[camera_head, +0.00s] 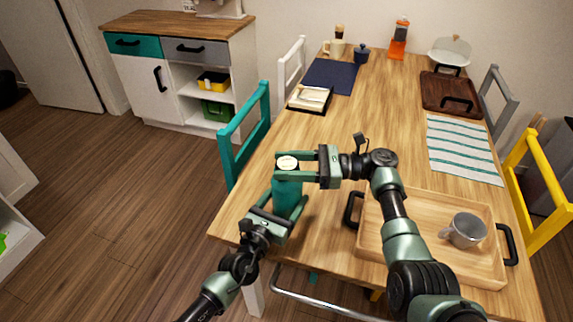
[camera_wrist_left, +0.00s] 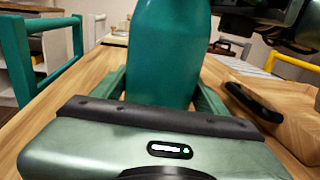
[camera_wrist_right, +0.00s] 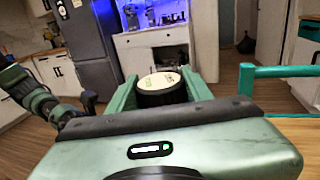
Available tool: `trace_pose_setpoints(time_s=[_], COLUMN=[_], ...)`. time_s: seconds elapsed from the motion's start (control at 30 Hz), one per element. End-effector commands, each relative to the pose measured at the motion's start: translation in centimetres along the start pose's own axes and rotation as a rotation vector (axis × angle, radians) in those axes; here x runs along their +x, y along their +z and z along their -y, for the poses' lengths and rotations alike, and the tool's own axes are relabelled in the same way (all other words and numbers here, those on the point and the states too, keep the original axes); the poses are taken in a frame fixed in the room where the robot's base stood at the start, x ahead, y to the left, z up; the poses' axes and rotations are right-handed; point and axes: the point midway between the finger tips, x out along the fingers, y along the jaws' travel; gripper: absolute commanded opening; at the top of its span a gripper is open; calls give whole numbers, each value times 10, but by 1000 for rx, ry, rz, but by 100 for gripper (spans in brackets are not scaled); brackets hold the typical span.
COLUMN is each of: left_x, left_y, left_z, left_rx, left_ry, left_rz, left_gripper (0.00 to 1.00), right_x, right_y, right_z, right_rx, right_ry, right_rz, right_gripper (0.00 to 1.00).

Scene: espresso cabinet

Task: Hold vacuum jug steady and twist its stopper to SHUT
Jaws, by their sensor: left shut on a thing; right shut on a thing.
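The vacuum jug (camera_head: 287,194) is a teal-green bottle standing upright near the table's left front edge. Its body fills the middle of the left wrist view (camera_wrist_left: 165,55). My left gripper (camera_head: 287,213) is shut around the jug's lower body. The stopper (camera_head: 287,162) on top has a pale round cap with a dark side. It also shows in the right wrist view (camera_wrist_right: 160,82), with small marks too blurred to read. My right gripper (camera_head: 290,165) comes in from the right and is shut on the stopper. The jug's far side is hidden.
A wooden tray (camera_head: 375,222) with dark handles and a grey mug (camera_head: 466,230) lies right of the jug. A striped cloth (camera_head: 462,150), a dark tray (camera_head: 447,92) and a navy mat (camera_head: 331,76) lie farther back. A teal chair (camera_head: 244,132) stands at the left edge.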

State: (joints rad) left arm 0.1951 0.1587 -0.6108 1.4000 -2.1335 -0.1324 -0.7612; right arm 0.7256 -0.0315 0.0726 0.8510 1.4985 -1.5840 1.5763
Motion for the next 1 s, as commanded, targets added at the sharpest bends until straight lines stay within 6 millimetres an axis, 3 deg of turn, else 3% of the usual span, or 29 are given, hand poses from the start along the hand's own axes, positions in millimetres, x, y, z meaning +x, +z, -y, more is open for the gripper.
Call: trace_pose_setpoints(time_s=[0.6, 1.0], left_x=[0, 0], left_y=[0, 0], left_z=[0, 1], left_rx=[2, 2], left_ry=[-1, -1], left_rz=[0, 1], left_gripper=[1, 1], right_x=[1, -1], right_y=[-1, -1], right_z=[0, 0], right_rx=[-1, -1], right_ry=[-388, -517], right_rz=[-1, -1], right_gripper=[10, 10])
